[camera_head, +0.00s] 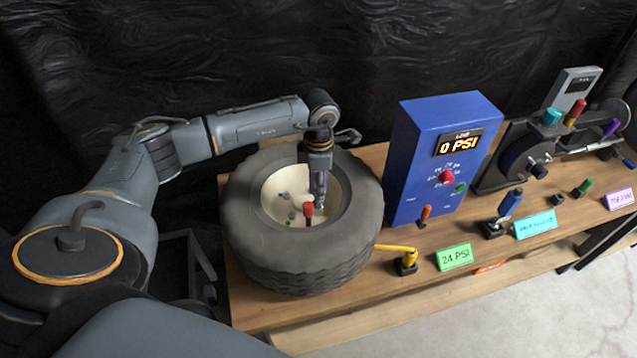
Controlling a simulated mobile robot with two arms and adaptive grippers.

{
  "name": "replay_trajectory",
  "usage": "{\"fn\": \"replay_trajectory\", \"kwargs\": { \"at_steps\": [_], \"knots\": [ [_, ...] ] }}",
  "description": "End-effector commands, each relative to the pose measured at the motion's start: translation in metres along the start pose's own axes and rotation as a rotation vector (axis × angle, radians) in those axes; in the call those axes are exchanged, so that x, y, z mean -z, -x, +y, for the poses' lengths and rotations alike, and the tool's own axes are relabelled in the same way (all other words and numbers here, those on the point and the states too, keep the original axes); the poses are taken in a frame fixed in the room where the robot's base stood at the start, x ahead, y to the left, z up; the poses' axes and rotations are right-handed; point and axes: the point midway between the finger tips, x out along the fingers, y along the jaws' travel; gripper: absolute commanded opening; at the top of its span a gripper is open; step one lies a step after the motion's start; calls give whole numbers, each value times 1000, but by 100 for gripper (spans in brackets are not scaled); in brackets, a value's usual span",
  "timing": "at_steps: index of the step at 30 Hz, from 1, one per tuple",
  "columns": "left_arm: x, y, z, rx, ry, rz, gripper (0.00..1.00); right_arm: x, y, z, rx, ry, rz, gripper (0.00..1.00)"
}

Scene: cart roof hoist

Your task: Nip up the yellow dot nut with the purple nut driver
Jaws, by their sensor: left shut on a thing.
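My left gripper (318,190) points down over the cream hub (277,180) of the black tyre (250,240). Several small nuts or studs (291,215) show on the hub, too small to make out a yellow dot. A red-topped part (308,209) stands in the hub beside the gripper. My right gripper is not in view.
A blue gauge box (420,180) reading 0 PSI stands right of the tyre. A yellow-handled tool (398,249), an orange tool (425,214) and a blue-handled tool (510,203) stand along the wooden bench (360,300). A dark machine (525,150) is at right.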

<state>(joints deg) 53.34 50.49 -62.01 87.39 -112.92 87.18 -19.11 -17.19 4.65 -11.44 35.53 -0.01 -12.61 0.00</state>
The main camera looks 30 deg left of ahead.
Motion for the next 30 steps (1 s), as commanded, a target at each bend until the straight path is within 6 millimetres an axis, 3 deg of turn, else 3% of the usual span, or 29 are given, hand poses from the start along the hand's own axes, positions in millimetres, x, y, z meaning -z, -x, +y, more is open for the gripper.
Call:
{"fn": "replay_trajectory", "kwargs": {
  "at_steps": [7,14,30],
  "knots": [
    [-1,1,0,-2,-264,-6,0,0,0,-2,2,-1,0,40],
    [-1,6,0,-2,-262,-6,0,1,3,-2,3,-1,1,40],
    [-1,38,0,-2,-259,-6,0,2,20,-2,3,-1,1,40]
  ]
}}
